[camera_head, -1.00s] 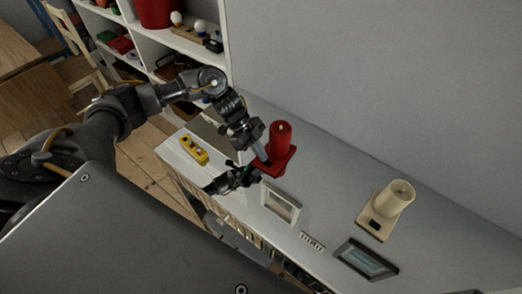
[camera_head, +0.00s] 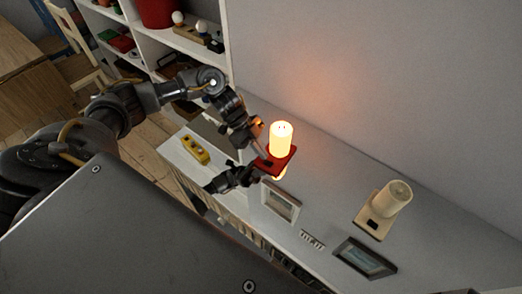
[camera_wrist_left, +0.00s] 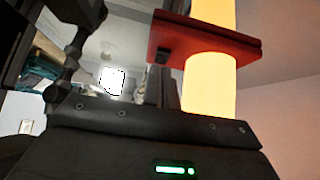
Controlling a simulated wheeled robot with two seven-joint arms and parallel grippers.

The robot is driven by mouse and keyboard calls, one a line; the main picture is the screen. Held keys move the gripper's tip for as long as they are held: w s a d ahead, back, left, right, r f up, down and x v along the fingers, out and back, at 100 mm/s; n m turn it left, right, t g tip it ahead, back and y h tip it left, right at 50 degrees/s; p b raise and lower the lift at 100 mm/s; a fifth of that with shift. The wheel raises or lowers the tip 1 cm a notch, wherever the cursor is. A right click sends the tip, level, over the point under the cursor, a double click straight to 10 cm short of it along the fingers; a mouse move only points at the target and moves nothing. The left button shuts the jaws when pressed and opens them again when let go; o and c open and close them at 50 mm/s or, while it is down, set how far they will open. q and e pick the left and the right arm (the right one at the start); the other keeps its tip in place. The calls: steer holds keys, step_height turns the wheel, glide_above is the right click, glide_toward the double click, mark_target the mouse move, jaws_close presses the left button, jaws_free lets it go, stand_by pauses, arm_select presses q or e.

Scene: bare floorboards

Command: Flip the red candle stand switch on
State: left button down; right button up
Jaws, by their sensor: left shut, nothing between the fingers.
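The red candle stand (camera_head: 285,160) is on the white shelf top, and its candle (camera_head: 281,139) glows bright yellow-white. In the left wrist view, the red base (camera_wrist_left: 205,42) crosses the upper right, with glowing yellow above and below it. A small dark switch patch (camera_wrist_left: 161,56) shows on the base's left end. My left gripper (camera_head: 263,157) is shut and empty, with its fingertips at the base's near left end, by the switch. In the wrist view its fingers (camera_wrist_left: 158,82) are just below the patch; contact is unclear. My right gripper does not show.
A cream candle stand (camera_head: 381,225) with an unlit candle stands to the right. A yellow block with buttons (camera_head: 195,149) lies left. Picture frames (camera_head: 281,202) (camera_head: 365,258) lie along the shelf top (camera_head: 330,205). A wall rises behind; a shelf unit (camera_head: 165,40) is at upper left.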

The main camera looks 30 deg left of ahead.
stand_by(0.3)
arm_select(q)
steer(key=r+p, duration=0.4)
steer(key=shift+a+r, duration=0.25)
steer(key=shift+r, duration=0.1)
steer(key=a+r+b, duration=0.3)
steer(key=a+r, duration=0.2)
steer(key=a, duration=0.3)
steer(key=shift+w+r+b, duration=0.2)
steer(key=shift+b, duration=0.15)
steer(key=shift+d+f, duration=0.1)
steer(key=shift+d, duration=0.05)
